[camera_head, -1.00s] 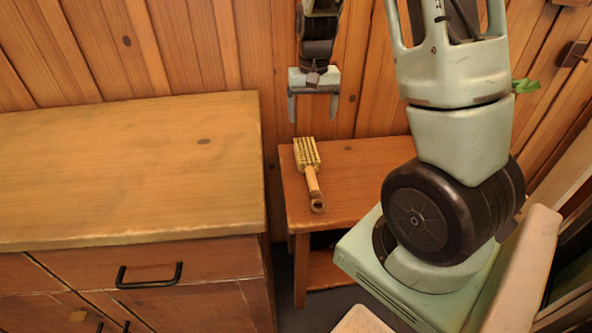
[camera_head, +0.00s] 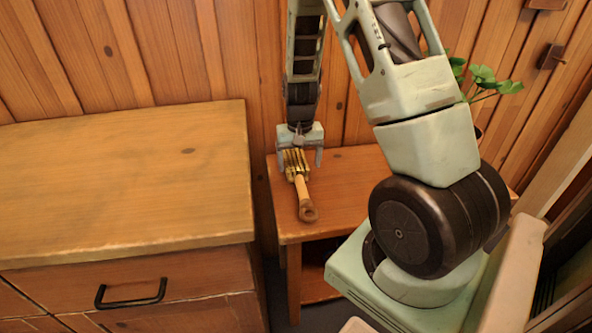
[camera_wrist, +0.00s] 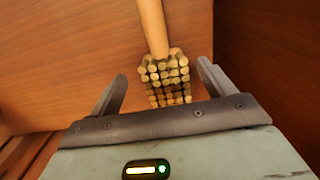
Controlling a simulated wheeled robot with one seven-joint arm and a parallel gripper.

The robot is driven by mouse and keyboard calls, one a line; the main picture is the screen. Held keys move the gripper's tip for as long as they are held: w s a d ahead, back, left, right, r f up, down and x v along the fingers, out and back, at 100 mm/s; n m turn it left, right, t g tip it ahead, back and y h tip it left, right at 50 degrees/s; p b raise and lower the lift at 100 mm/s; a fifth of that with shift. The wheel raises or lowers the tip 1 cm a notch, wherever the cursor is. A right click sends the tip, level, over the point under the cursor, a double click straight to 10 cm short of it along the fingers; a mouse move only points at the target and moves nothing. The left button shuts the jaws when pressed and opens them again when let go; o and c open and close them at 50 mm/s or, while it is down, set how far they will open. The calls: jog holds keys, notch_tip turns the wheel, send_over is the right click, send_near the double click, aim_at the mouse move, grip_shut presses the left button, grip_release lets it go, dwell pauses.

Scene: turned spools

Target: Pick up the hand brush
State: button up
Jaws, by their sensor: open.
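The hand brush (camera_head: 304,195) lies on the small wooden side table (camera_head: 342,178), bristles up, with its handle towards the camera. In the wrist view the bristle block (camera_wrist: 166,80) shows between the two fingers, and the wooden handle (camera_wrist: 152,25) runs away towards the top. My gripper (camera_head: 299,165) is open over the bristle end, one finger on each side. I cannot tell how far the fingertips are above the table. In the wrist view my gripper (camera_wrist: 160,82) shows nothing held, and part of the bristle block is hidden behind its palm.
A larger wooden cabinet (camera_head: 130,180) with a black drawer handle (camera_head: 131,293) stands left of the side table. A plank wall (camera_head: 180,50) rises close behind. A green plant (camera_head: 485,80) is at the right, partly behind my arm.

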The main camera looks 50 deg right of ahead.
aim_at(298, 170)
jog(key=f, duration=0.3)
jog(key=f+b, duration=0.1)
jog(key=shift+a+f, duration=0.25)
jog(key=c, duration=1.2)
jog(key=shift+o, duration=0.2)
jog(key=shift+r, duration=0.1)
